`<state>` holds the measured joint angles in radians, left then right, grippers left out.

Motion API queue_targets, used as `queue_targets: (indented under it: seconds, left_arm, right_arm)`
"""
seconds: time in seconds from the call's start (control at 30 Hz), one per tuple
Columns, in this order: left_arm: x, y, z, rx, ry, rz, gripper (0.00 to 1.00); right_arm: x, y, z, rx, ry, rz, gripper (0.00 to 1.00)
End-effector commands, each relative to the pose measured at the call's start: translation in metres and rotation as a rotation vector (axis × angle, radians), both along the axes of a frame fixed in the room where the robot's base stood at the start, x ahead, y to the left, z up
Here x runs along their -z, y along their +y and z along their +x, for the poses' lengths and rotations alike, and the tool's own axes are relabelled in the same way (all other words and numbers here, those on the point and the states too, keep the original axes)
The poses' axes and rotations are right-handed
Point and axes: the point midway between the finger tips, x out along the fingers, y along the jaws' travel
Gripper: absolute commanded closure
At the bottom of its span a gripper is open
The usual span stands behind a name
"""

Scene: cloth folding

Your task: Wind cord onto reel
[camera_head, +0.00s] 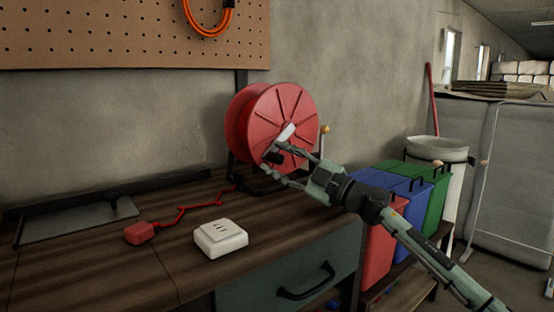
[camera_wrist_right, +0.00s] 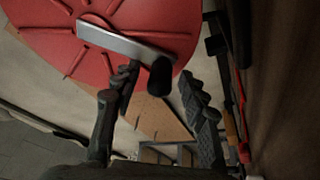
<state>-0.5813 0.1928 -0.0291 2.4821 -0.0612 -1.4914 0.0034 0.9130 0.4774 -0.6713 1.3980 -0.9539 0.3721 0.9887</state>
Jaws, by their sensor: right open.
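The red reel (camera_head: 258,108) stands upright at the back of the bench. A grey crank arm (camera_head: 287,133) crosses its face, with a black knob (camera_wrist_right: 160,76) at the arm's end. My right gripper (camera_head: 271,157) is at the reel's face, open, with its fingers either side of the knob in the wrist view; contact cannot be told. A thin red cord (camera_head: 184,211) runs in zigzags over the bench from the reel to a red plug-like block (camera_head: 139,233). My left gripper is not in view.
A white socket box (camera_head: 220,238) sits near the bench's (camera_head: 100,275) front, right of the red block. A flat grey plate (camera_head: 78,220) lies at the left. Red, blue (camera_head: 414,213) and green bins stand right of the bench. An orange coil (camera_head: 208,28) hangs on the pegboard.

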Motion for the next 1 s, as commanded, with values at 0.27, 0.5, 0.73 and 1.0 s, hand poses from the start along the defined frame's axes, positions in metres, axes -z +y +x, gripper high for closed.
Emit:
queue_targets:
  seconds: [0.27, 0.5, 0.73, 1.0]
  left_arm:
    - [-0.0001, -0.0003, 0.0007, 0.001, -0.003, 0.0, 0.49]
    - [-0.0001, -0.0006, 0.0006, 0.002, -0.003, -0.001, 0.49]
    - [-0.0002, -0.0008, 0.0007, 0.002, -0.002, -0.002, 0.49]
    - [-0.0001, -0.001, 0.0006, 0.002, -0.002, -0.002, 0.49]
  right_arm:
    - [-0.0014, 0.0055, 0.0043, -0.001, 0.0, -0.001, 0.57]
    - [-0.0015, 0.0051, 0.0041, 0.001, 0.001, 0.0, 0.72]
    - [-0.0014, 0.0048, 0.0041, 0.001, 0.001, 0.0, 1.0]
    - [-0.0014, 0.0047, 0.0042, 0.001, 0.0, -0.001, 1.0]
